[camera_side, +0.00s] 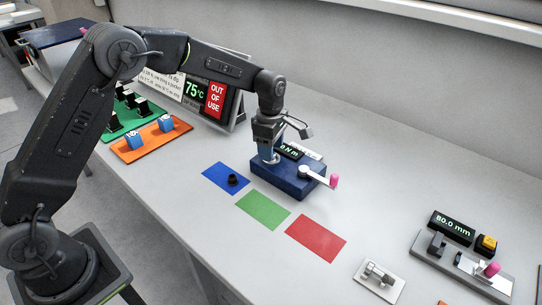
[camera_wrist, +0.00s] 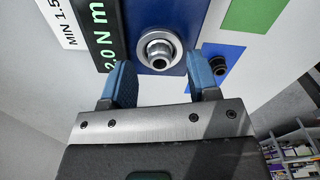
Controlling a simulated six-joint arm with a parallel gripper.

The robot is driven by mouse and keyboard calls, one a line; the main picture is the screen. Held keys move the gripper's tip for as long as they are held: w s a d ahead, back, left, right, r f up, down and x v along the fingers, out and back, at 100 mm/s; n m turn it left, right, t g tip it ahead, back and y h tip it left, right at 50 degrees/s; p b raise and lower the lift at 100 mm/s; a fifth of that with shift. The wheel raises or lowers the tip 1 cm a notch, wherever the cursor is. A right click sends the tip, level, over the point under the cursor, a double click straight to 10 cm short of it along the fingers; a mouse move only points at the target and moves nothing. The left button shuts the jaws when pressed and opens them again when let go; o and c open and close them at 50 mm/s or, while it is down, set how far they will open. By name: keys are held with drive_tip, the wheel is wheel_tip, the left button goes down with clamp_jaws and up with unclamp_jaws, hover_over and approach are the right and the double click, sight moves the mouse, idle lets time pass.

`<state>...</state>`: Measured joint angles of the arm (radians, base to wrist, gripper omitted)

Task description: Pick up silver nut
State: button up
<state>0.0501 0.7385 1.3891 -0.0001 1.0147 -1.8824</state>
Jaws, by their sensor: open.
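The silver nut (camera_wrist: 158,50) shows in the wrist view as a round metal piece with a hole, seated on a blue block (camera_wrist: 180,12). In the side view the block (camera_side: 292,184) stands on the bench, and the nut's place is largely covered by my gripper (camera_side: 267,153). My gripper is open, pointing down over the block's left end. In the wrist view its two blue fingers (camera_wrist: 162,78) stand apart, with the nut just beyond the gap, roughly centred. Whether a finger touches the nut cannot be told.
A lever with a pink knob (camera_side: 334,180) sticks out from the block's right, and a display reading in N m (camera_side: 290,150) sits behind. A black part (camera_side: 233,180) stands on a blue mat (camera_side: 216,172). Green (camera_side: 263,210) and red (camera_side: 316,238) mats are clear.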

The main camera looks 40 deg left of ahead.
drive_tip(key=shift+f, duration=0.7)
drive_tip(key=shift+c, duration=0.4)
clamp_jaws()
drive_tip(key=shift+r, duration=0.2)
